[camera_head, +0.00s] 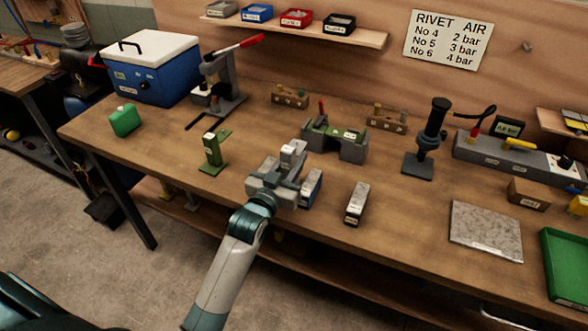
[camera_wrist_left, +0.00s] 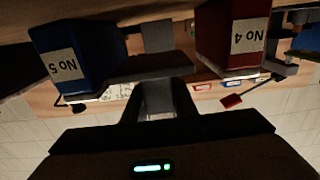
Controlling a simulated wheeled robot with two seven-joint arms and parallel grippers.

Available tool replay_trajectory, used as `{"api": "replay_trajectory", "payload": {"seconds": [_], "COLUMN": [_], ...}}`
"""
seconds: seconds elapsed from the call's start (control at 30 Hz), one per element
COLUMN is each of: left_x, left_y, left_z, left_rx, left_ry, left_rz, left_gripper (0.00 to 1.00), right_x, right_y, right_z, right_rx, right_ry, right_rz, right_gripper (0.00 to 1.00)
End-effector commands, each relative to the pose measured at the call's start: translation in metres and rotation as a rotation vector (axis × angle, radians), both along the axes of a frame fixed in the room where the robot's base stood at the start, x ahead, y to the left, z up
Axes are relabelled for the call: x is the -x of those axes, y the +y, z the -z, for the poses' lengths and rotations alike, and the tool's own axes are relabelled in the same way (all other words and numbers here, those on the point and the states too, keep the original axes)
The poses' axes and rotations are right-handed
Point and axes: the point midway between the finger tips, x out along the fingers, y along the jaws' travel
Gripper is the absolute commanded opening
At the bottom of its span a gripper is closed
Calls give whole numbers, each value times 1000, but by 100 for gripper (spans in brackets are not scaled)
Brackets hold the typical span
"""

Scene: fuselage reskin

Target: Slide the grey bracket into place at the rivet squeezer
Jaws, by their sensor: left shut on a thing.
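My left gripper (camera_head: 280,183) is low over the front middle of the bench, shut on a grey piece (camera_head: 292,152) that looks like the bracket. In the left wrist view, which is upside down, the grey piece (camera_wrist_left: 150,67) lies between a blue block marked No 5 (camera_wrist_left: 78,58) and a red block marked No 4 (camera_wrist_left: 232,40). The fingertips are hard to make out. A black upright tool with a hose (camera_head: 433,125), apparently the rivet squeezer, stands on a dark base to the right, apart from the gripper. My right gripper is not in view.
A grey and green fixture (camera_head: 348,147) stands just behind the gripper. A pale-topped block (camera_head: 357,203) and a flat speckled plate (camera_head: 486,232) lie to the right. A green stand (camera_head: 213,155) is at left; a red-handled press (camera_head: 225,85) is behind it. Bare bench surrounds the black tool's front.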

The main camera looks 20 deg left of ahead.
Motion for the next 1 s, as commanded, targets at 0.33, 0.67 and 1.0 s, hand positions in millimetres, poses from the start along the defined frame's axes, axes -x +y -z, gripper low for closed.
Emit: {"api": "replay_trajectory", "payload": {"seconds": [0.33,0.67,1.0], "left_x": [0,0,0], "left_y": [0,0,0], "left_z": [2,34,37], "left_rx": [1,0,0], "left_ry": [-2,-1,-3], "left_rz": [0,0,0], "left_gripper": [0,0,0], "right_x": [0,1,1], "right_y": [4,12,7], "right_z": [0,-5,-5], "right_rx": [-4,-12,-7], "right_ry": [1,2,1], "right_rz": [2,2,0], "right_gripper": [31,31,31]}}
